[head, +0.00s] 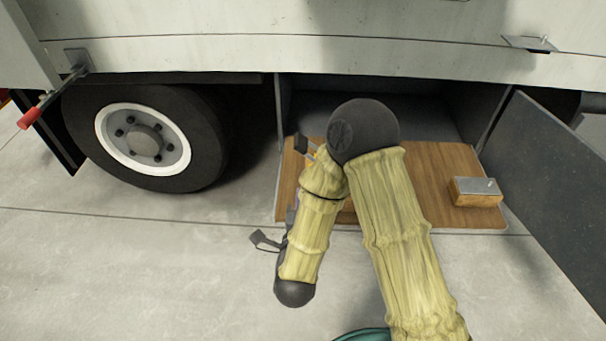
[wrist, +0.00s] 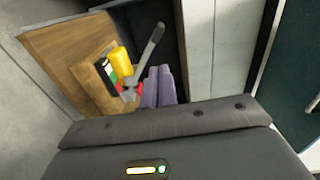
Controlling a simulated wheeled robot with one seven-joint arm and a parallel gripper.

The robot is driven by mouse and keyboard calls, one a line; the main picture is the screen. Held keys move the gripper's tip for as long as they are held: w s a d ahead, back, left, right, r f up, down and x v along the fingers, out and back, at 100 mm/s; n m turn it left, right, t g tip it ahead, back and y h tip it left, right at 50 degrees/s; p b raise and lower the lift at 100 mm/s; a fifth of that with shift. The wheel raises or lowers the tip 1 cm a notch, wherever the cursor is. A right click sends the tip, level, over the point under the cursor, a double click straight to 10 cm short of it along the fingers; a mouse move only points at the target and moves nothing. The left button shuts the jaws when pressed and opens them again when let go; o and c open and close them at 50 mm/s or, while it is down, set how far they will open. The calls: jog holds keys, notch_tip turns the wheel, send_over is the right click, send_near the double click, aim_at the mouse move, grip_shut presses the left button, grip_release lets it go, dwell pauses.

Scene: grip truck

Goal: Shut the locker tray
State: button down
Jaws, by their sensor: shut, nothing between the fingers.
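The locker tray (head: 425,175) is a flat wooden board, pulled out from the dark locker (head: 465,105) under the truck. A wooden block (head: 475,198) with a metal plate on top sits at its right front. The wrist view also shows the tray (wrist: 60,45) at upper left. My gripper (wrist: 158,74) shows there as two lavender fingers side by side, shut and empty. In the head view my forearm hides most of it, left of the tray's front. A yellow cylinder (wrist: 120,62) and grey lever (wrist: 152,42) appear beside the fingers; I cannot tell what they belong to.
A dark panel (head: 565,185) stands open to the right of the tray. The white truck body (head: 200,55) overhangs the locker. The concrete floor (head: 130,270) in front is clear.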

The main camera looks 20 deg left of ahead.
jog(key=shift+s+f, duration=0.2)
jog(key=shift+w, duration=0.1)
jog(key=p, duration=0.2)
send_near(304, 151)
jog(key=x, duration=0.7)
dwell(0.3)
dwell(0.3)
